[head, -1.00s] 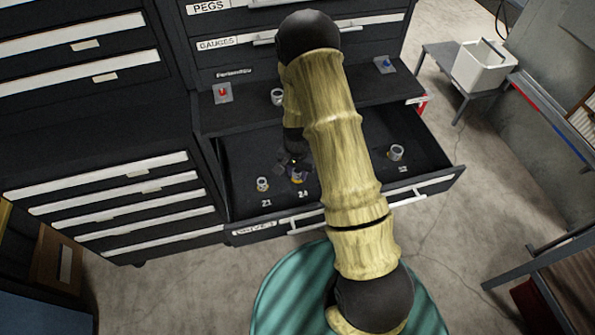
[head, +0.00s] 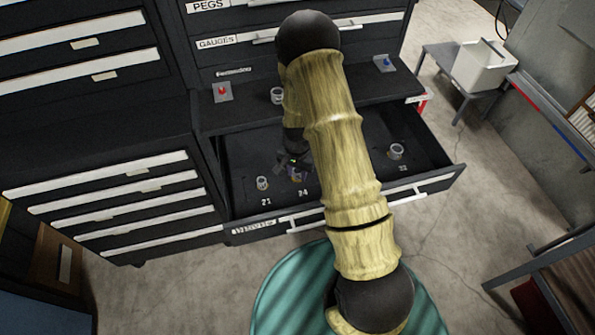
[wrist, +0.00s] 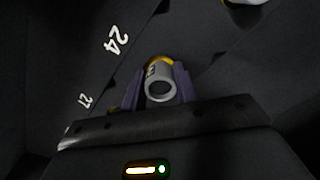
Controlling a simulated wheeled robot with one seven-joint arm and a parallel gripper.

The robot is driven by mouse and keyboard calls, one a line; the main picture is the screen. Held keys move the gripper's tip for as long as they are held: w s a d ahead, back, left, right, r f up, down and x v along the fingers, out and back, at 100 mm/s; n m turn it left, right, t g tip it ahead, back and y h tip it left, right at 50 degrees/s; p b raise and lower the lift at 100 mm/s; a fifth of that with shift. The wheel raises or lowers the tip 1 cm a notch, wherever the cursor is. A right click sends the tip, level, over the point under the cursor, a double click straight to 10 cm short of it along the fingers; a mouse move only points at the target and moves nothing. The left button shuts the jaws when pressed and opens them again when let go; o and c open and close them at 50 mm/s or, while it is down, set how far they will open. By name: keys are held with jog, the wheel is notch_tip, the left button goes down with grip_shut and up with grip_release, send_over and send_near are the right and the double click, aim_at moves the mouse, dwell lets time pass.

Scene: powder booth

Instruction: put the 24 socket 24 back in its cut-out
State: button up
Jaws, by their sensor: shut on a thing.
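The 24 socket (wrist: 159,86) is a grey metal cylinder with a yellow band, and its open end faces the camera in the wrist view. My gripper (wrist: 158,82) is shut on it, with a purple finger on each side. In the head view my gripper (head: 297,174) is low in the open drawer (head: 345,203), just behind the printed 24 (head: 303,192). The printed 24 also shows in the wrist view (wrist: 118,40), left of the socket. The cut-out is hidden, and I cannot tell whether the socket sits in it.
One socket (head: 262,183) stands at the drawer's left by the printed 21, another (head: 397,151) at its right. A ring-like part (head: 278,95), a red-knobbed item (head: 223,92) and a blue-knobbed item (head: 384,64) are on the ledge above. My arm covers the drawer's middle.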

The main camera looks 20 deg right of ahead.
jog(key=shift+s+f+b, duration=0.3)
jog(key=shift+s+f, duration=0.2)
jog(key=shift+f, duration=0.2)
dwell(0.3)
jog(key=o, duration=1.1)
jog(key=shift+a, duration=0.1)
jog(key=shift+o, duration=0.2)
jog(key=shift+d, duration=0.2)
jog(key=shift+w+r, duration=0.25)
jog(key=shift+r, duration=0.25)
notch_tip(320, 180, up, 18)
jog(key=b, duration=0.2)
jog(key=shift+a, duration=0.4)
jog(key=shift+f, duration=0.1)
